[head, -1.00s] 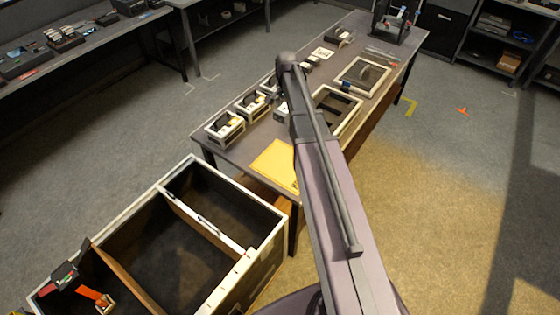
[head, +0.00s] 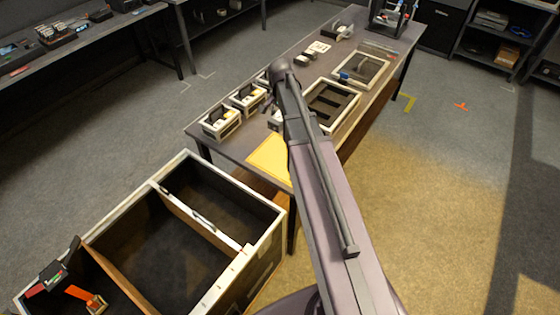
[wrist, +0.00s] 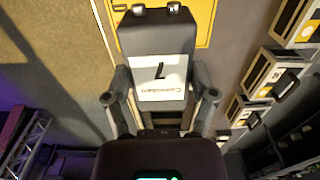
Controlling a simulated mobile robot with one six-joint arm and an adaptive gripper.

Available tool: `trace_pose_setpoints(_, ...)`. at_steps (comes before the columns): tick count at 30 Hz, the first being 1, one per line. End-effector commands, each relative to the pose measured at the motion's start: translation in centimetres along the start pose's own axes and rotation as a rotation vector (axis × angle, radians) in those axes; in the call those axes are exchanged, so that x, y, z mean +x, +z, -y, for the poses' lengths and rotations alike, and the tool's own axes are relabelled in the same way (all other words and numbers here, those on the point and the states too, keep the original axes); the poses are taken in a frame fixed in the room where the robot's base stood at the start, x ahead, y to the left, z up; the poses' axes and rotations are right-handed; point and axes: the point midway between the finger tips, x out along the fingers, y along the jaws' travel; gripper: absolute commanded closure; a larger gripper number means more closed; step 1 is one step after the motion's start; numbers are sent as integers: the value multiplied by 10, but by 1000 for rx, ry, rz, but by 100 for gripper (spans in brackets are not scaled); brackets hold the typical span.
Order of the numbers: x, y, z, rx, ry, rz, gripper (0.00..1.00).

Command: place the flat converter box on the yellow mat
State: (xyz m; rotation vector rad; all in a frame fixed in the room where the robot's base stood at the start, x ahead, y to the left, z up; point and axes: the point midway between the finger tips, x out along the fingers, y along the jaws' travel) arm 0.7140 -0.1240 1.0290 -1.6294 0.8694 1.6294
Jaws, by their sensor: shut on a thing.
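The yellow mat (head: 268,158) lies on the near end of the long table, left of my arm in the head view. It also shows in the wrist view (wrist: 204,28), beyond and partly behind the box's far end. A gap between box and mat cannot be judged. My arm hides the gripper in the head view.
Several small white-framed boxes (head: 221,122) line the table's left edge. A framed tray (head: 330,103) lies farther along, right of my arm. A large open crate with dividers (head: 150,240) stands on the floor before the table's near end.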

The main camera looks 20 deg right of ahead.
Motion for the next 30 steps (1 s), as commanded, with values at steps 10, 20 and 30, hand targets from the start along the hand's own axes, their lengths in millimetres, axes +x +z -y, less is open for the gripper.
trace_pose_setpoints(10, 56, 32, -17, 0, 0, 0, 87)
trace_pose_setpoints(20, 101, 59, -31, 1, 0, 0, 87)
trace_pose_setpoints(30, 148, 86, -47, 2, 0, 0, 87)
